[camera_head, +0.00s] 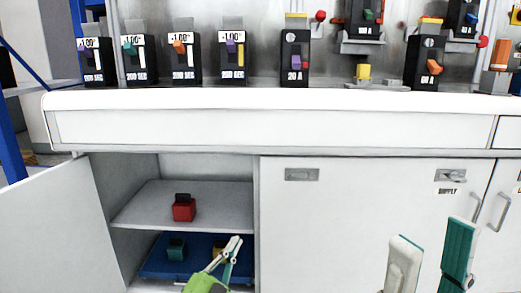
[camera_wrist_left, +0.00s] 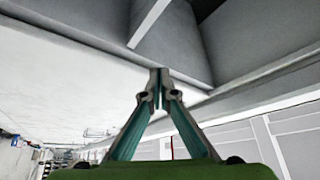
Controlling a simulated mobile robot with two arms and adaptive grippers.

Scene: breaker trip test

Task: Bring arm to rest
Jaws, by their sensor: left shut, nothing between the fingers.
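My left gripper (camera_head: 233,243) is in front of the open cupboard at the lower middle of the head view. Its fingers come together at the tips with nothing between them, as the left wrist view also shows (camera_wrist_left: 159,75). My right gripper (camera_head: 431,235) is at the lower right of the head view, before the closed cupboard doors. Its two fingers stand apart and nothing shows between them.
The open cupboard has a shelf (camera_head: 150,204) with a red block (camera_head: 184,210). Below lies a blue tray (camera_head: 155,266) with a teal block (camera_head: 177,249). An open door (camera_head: 50,225) stands at left. Several black breakers (camera_head: 295,60) stand along the white worktop (camera_head: 250,101).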

